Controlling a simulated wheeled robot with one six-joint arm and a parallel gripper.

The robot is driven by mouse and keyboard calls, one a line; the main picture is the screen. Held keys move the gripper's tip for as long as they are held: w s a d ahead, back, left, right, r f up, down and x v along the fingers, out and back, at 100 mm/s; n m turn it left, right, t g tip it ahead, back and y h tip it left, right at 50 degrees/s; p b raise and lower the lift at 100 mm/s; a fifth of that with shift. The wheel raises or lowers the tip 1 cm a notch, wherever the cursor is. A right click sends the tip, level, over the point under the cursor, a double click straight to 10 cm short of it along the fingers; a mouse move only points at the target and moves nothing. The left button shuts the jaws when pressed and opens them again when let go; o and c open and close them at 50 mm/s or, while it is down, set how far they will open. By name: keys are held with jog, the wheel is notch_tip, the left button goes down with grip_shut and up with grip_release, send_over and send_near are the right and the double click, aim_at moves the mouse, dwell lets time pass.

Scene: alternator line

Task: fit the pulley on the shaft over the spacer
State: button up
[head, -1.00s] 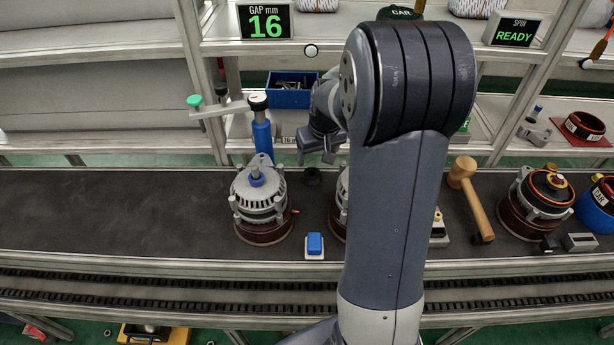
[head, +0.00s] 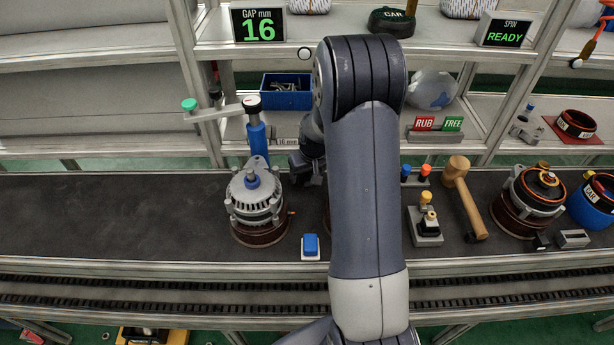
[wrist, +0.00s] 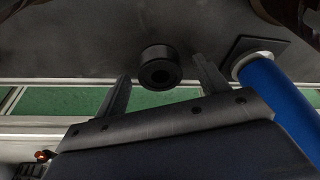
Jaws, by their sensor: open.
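The alternator (head: 258,208) stands upright on the belt, left of my arm. Its shaft (head: 251,174) points up, with a blue ring, apparently the spacer (head: 252,184), around its base. A short black cylinder with a centre hole, apparently the pulley (wrist: 157,72), rests on the dark belt in the wrist view. In the head view it is hidden behind my gripper (head: 308,178). My gripper is open and empty. In the wrist view its two fingers show on either side of the pulley, apart from it; I cannot tell the height between them.
A blue post (head: 257,138) with a side arm (head: 215,113) stands behind the alternator; it is close to my right finger in the wrist view. A blue button (head: 310,245) sits in front. A mallet (head: 463,195) lies to the right. The belt's left side is clear.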

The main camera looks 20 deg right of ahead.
jog(key=shift+f, duration=0.3)
jog(key=shift+w, duration=0.1)
jog(key=c, duration=1.2)
notch_tip(320, 180, up, 9)
jog(key=s+a+r+n+p, duration=0.1)
jog(key=s+a+r+p, duration=0.1)
jog(key=a+r, duration=0.3)
jog(key=s+a+r+n+p, duration=0.2)
jog(key=s+a+r+p, duration=0.1)
jog(key=a+r, duration=0.3)
jog(key=s+a+r+n+y+p, duration=0.1)
jog(key=s+a+r+p, duration=0.2)
jog(key=a+r, duration=0.3)
jog(key=shift+s+r+p, duration=0.1)
jog(key=shift+r+p, duration=0.55)
jog(key=shift+p, duration=0.25)
jog(key=shift+d, duration=0.1)
